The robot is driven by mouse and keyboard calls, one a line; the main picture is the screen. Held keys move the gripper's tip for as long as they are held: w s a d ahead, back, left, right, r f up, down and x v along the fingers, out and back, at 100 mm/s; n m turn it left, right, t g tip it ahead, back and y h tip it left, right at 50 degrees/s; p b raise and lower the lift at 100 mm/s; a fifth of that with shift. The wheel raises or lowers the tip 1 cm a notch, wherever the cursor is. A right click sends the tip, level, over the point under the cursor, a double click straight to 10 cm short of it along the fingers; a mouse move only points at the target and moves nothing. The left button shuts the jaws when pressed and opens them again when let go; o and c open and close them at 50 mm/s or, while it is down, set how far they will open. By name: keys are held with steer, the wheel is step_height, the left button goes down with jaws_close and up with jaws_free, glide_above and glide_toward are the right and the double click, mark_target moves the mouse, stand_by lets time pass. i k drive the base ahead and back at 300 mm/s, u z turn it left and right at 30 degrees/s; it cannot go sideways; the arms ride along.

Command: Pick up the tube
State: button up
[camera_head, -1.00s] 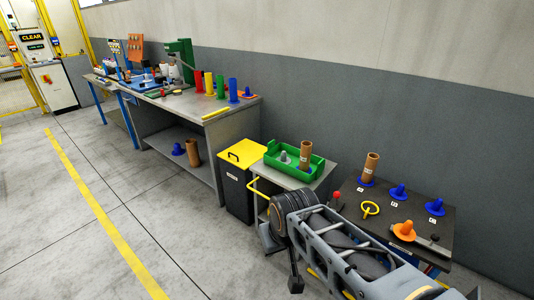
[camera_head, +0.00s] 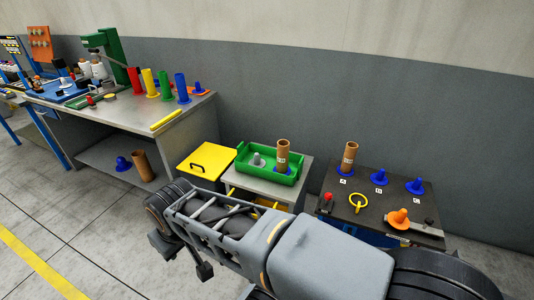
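Three brown cardboard tubes are in view. One tube (camera_head: 283,156) stands upright in the green tray (camera_head: 246,172) and has a small label. A second tube (camera_head: 350,157) stands upright over the blue base at spot A on the dark table (camera_head: 330,180). A third tube (camera_head: 143,165) stands slightly tilted in view on the workbench's lower shelf. My arm crosses the front of the picture, below and in front of the tray. I cannot make out my gripper's fingers, and no tube is seen in contact with my arm.
Blue cones stand at spots B (camera_head: 379,177) and C (camera_head: 415,186), with an orange cone (camera_head: 398,218) and a yellow ring (camera_head: 358,203) nearby. A yellow-topped bin (camera_head: 206,160) stands between the tray's table and the workbench (camera_head: 130,118). Open floor lies at lower left.

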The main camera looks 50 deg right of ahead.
mark_target(283, 145)
steer(key=z, duration=0.25)
steer(key=i, duration=0.7)
steer(key=z, duration=1.25)
steer(key=i, duration=0.6)
steer(key=z, duration=0.7)
